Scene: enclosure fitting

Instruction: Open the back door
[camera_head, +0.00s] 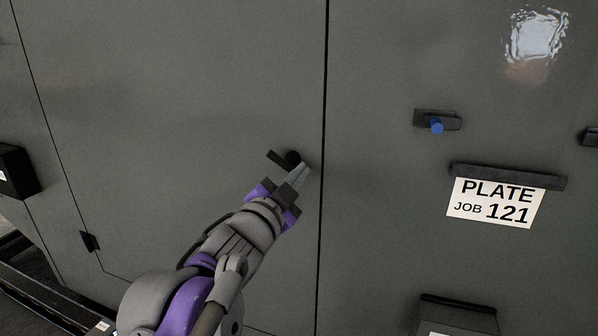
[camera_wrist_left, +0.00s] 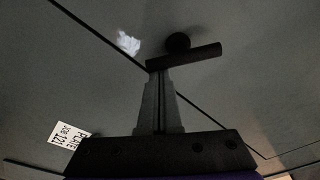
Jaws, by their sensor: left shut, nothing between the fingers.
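The grey door panel (camera_head: 180,100) with a dark lever handle (camera_head: 287,160) fills the left of the head view. It sits flush, with a thin seam along its right edge. The lever tilts slightly, its free end to the upper left of its round hub. My left gripper (camera_head: 300,174) is shut and empty, its fingertips just below and right of the handle's hub. In the left wrist view, the fingertips (camera_wrist_left: 158,73) lie right at one end of the lever (camera_wrist_left: 185,56). I cannot tell whether they touch it. My right gripper is not in view.
Right of the seam, a grey panel carries a dark latch with a blue knob (camera_head: 437,126) and a "PLATE JOB 121" sign (camera_head: 495,203) under a dark bar. A dark box (camera_head: 458,312) juts out below. A small hinge (camera_head: 89,241) and a black box (camera_head: 17,170) are at left.

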